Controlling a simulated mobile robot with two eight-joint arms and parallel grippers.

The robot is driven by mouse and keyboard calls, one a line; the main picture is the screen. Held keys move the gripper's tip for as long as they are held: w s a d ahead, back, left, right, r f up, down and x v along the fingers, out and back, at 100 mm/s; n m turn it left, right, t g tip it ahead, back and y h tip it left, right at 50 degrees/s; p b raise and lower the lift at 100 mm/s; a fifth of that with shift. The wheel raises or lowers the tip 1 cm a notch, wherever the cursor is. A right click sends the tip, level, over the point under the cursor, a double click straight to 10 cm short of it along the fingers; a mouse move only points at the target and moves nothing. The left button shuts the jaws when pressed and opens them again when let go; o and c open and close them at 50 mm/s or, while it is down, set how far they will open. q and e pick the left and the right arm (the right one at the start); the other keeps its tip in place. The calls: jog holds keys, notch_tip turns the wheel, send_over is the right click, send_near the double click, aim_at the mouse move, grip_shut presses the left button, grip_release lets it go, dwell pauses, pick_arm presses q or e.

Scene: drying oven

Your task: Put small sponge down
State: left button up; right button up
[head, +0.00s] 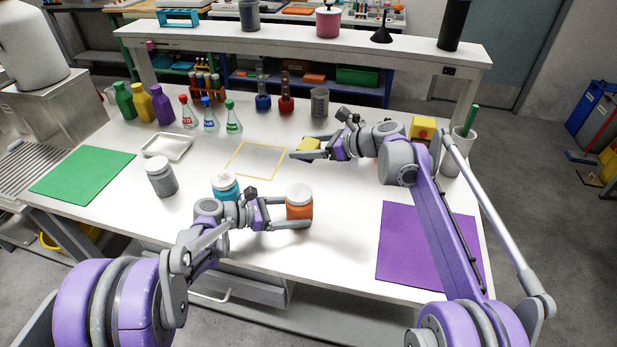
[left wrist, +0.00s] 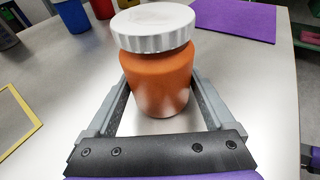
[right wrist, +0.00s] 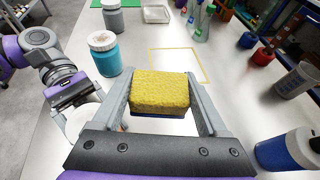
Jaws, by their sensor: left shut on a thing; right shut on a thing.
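The small sponge (right wrist: 160,92) is yellow with a dark underside. My right gripper (head: 303,151) is shut on it, and it sits between the fingers in the right wrist view. In the head view the sponge (head: 308,144) is at the right of the yellow-outlined rectangle (head: 243,176) on the white table. My left gripper (head: 290,208) is shut on an orange jar (head: 299,206) with a white lid near the table's front. The jar is upright between the fingers in the left wrist view (left wrist: 156,80). Whether the sponge touches the table is unclear.
A teal jar (head: 225,185) and a grey jar (head: 161,178) stand left of my left gripper. A purple mat (head: 428,247) and a green mat (head: 82,174) lie clear. The yellow-outlined rectangle is empty.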

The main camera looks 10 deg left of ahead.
jog(key=w+a+f+m+t, duration=0.1)
jog(key=w+f+m+t, duration=0.1)
jog(key=w+f, duration=0.35)
send_over(308, 175)
jog(key=shift+t+h, duration=0.3)
notch_tip(308, 175, down, 4)
jog(key=shift+f, duration=2.4)
jog(key=shift+f, duration=0.1)
jog(key=o, duration=1.3)
jog(key=shift+o, duration=0.2)
